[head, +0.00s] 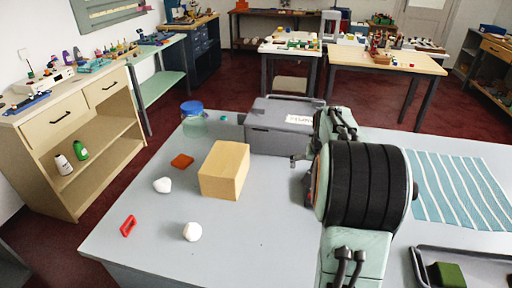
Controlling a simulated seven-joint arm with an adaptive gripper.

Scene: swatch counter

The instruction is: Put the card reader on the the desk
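I cannot make out a card reader for certain in the head view. A grey-topped desk (255,255) fills the foreground. My arm, pale green with a black ribbed section, reaches over the desk's middle and right and hides part of its top. A small red item with an opening (128,226) lies near the desk's left edge, and a flat orange-brown piece (182,161) lies farther back.
A tan block (225,172) and a labelled grey box (272,138) stand left of my arm. A blue-lidded jar (194,122) stands behind. Two white lumps (162,185) (192,231) lie left. A striped cloth (460,190) and a dark tray (415,258) holding a green block lie right.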

